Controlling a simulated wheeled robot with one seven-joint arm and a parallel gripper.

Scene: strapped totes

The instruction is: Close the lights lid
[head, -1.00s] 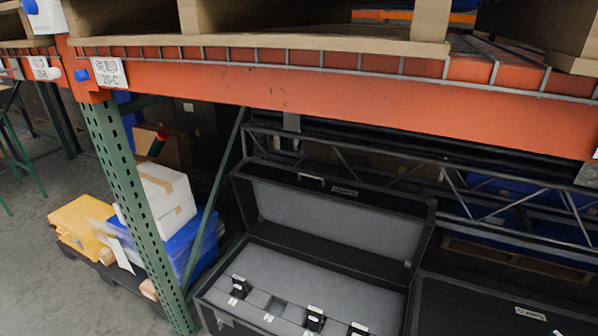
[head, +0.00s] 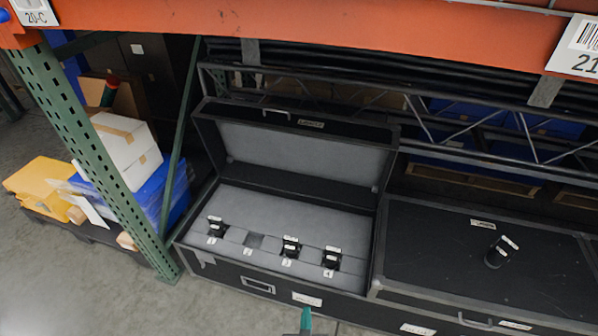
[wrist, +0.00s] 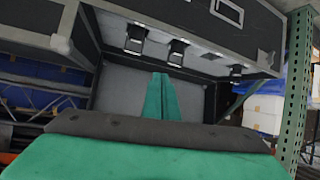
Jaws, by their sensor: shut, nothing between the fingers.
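A black case (head: 240,282) with grey lining stands open in the head view. Its lid (head: 305,150) is raised and leans back at the rear; the lid's label is too small to read surely. Three black lights (head: 291,247) stand in numbered spots inside, and one spot is empty. My gripper (head: 306,322) shows only as a teal tip at the bottom edge, in front of the case. In the wrist view, my gripper (wrist: 160,76) has its teal fingers together and empty, with the open case (wrist: 190,20) beyond, seen inverted. I see no contact with the lid.
A shut black case (head: 430,235) stands right of the open one, with a small black item (head: 497,252) on its lid. An orange rack beam (head: 350,30) crosses above. A green upright (head: 100,165) and white boxes (head: 125,150) are at left.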

